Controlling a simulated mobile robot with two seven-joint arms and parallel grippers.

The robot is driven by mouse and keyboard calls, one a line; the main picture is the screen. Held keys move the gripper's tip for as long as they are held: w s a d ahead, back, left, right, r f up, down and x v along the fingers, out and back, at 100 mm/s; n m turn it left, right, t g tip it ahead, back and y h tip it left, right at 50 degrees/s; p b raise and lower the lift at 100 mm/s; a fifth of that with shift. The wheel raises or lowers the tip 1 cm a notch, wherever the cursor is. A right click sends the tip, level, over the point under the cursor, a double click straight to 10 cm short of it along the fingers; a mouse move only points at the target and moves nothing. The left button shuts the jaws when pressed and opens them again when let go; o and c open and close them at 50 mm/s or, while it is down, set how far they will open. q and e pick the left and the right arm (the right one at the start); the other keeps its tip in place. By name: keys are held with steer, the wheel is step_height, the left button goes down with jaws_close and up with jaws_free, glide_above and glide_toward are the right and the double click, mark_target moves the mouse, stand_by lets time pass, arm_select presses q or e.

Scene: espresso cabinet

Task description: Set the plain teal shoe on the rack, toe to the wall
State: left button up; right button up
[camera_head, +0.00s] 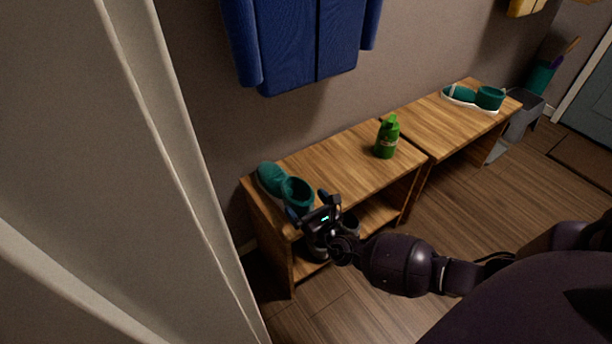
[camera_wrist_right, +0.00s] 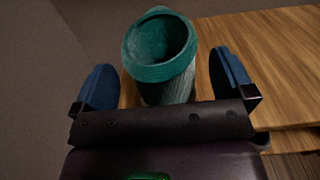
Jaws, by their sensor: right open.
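A plain-looking teal shoe (camera_head: 271,180) stands upright on the left end of the near wooden rack (camera_head: 342,165), its toe pointing up-left toward the wall. Its round collar faces me in the right wrist view (camera_wrist_right: 160,50). My right gripper (camera_head: 308,206) is open at the heel end. In the wrist view, its blue fingers (camera_wrist_right: 165,80) stand apart on either side of the shoe, with gaps showing. The gripper bar hides the lower heel. A second teal shoe (camera_head: 459,94) with a pale sole and band stands on the far rack (camera_head: 430,127). My left gripper is out of view.
A green bottle (camera_head: 387,138) stands near the right end of the near rack. Dark items (camera_head: 318,249) sit on its lower shelf. A blue garment (camera_head: 300,40) hangs above. A pale curtain-like surface (camera_head: 110,200) fills the left. Bare rack top lies between shoe and bottle.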

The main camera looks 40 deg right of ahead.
steer(key=s+p, duration=0.1)
steer(key=s, duration=1)
steer(key=shift+a, duration=0.35)
